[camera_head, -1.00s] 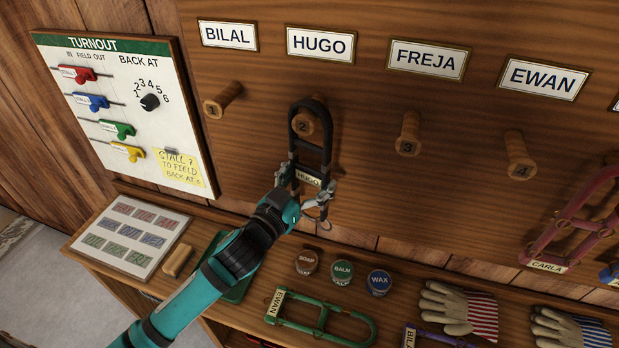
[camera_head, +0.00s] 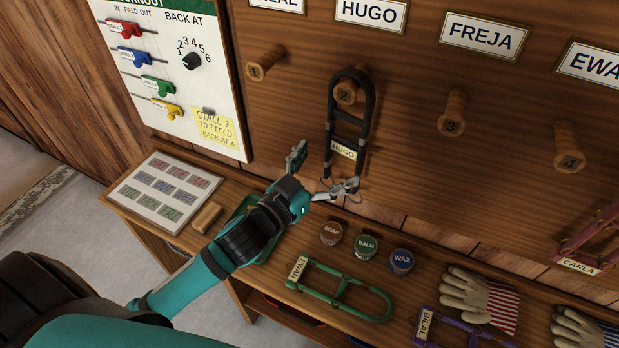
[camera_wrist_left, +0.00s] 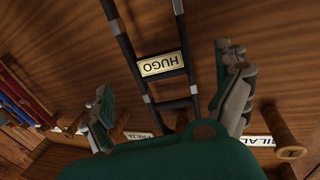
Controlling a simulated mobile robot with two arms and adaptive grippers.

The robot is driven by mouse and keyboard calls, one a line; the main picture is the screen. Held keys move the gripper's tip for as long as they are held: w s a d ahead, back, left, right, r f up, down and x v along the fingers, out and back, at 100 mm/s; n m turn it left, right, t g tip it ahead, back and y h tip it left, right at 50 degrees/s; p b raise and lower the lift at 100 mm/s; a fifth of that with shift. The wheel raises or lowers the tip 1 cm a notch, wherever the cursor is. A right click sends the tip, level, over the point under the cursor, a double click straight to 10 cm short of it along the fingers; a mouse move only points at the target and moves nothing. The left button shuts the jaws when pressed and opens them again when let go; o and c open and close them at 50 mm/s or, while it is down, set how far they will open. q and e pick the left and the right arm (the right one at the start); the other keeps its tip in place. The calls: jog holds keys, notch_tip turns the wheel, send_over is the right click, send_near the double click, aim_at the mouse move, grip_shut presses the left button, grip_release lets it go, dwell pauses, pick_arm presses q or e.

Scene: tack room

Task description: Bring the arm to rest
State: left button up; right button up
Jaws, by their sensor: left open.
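My left gripper (camera_head: 318,174) is open and empty in the head view, just left of and below the HUGO tag. A black halter (camera_head: 333,127) with a HUGO tag hangs on peg 2 (camera_head: 347,92), under the HUGO nameplate (camera_head: 371,14). One finger overlaps the halter's lower end in the picture; I cannot tell whether it touches. In the left wrist view the spread fingers (camera_wrist_left: 166,100) stand on either side of the halter (camera_wrist_left: 187,60), with the HUGO tag between them. My right gripper is not in view.
Below is a bench with a green EWAN halter (camera_head: 340,290), tins (camera_head: 366,246), a purple BILAL halter (camera_head: 460,328) and gloves (camera_head: 482,297). A button panel (camera_head: 166,190) and the turnout board (camera_head: 185,75) are on the left. Pegs 1, 3 and 4 are bare.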

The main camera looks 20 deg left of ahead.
pick_arm(q)
jog(key=v, duration=0.6)
jog(key=shift+r, duration=0.1)
jog(key=s+a+f+n+g+y, duration=0.1)
jog(key=s+a+f+g+y, duration=0.15)
jog(key=f, duration=0.35)
jog(key=s+a+f+n+g+y, duration=0.1)
jog(key=s+f+g+y, duration=0.15)
jog(key=f+g, duration=0.2)
jog(key=s+d+f+g, duration=0.1)
jog(key=s+f+g, duration=0.65)
jog(key=s, duration=0.55)
jog(key=s+f+b+x, duration=0.1)
jog(key=s+x, duration=0.2)
jog(key=x, duration=1)
jog(key=s+b+x, duration=0.1)
jog(key=s+x, duration=0.2)
jog(key=x, duration=0.9)
jog(key=s+a+f+m+g+b, duration=0.1)
jog(key=s+a+f, duration=0.2)
jog(key=s+f, duration=1.4)
notch_tip(320, 180, down, 3)
jog(key=shift+s+f+g, duration=0.15)
jog(key=shift+s+g, duration=0.2)
